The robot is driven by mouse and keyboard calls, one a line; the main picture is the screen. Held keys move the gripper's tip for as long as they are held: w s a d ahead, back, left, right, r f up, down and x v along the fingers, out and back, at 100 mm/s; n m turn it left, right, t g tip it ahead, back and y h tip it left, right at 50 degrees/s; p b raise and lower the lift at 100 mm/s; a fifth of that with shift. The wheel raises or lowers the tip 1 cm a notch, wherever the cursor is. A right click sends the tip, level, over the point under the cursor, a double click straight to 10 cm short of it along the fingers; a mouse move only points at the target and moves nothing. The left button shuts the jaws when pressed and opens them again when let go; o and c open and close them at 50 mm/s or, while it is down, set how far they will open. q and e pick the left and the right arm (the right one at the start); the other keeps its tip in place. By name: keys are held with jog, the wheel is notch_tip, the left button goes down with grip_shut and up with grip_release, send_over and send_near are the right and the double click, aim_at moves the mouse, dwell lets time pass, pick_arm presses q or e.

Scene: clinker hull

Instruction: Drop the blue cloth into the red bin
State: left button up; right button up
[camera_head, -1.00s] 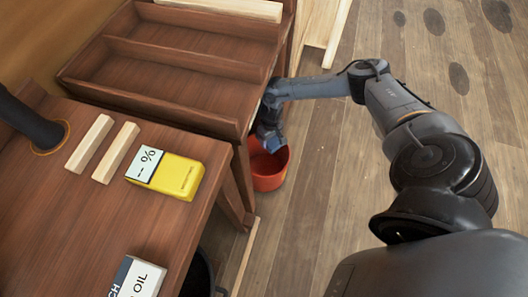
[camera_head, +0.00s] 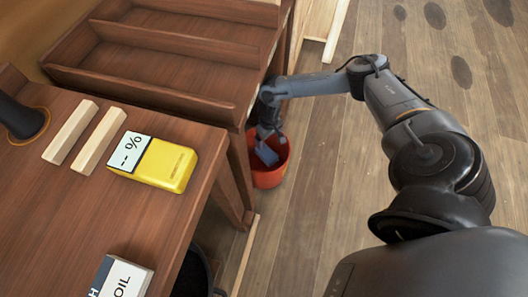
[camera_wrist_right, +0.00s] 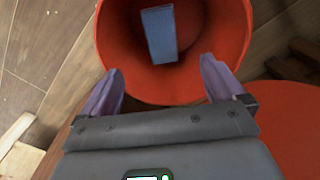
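The red bin (camera_head: 270,178) stands on the floor just right of the bench; its round mouth fills the upper part of the right wrist view (camera_wrist_right: 232,40). The blue cloth (camera_head: 266,153) shows as a small flat blue piece within the bin's mouth, and in the right wrist view (camera_wrist_right: 159,34) it lies beyond my fingertips, apart from them. I cannot tell whether it rests on the bin's bottom or is still falling. My right gripper (camera_head: 267,135) is above the bin, its two fingers (camera_wrist_right: 162,68) spread with nothing between them. My left gripper is not in view.
A wooden bench (camera_head: 60,205) on the left carries two pale wood strips (camera_head: 85,135), a yellow meter (camera_head: 160,162), a white-and-dark oil box (camera_head: 122,277) and a black post (camera_head: 20,118). A divided wooden tray (camera_head: 150,75) is behind. A dark bucket (camera_head: 195,272) stands under the bench edge.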

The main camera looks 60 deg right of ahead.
jog(key=shift+r, duration=0.1)
notch_tip(320, 180, up, 7)
jog(key=p, duration=0.5)
jog(key=shift+r, duration=0.15)
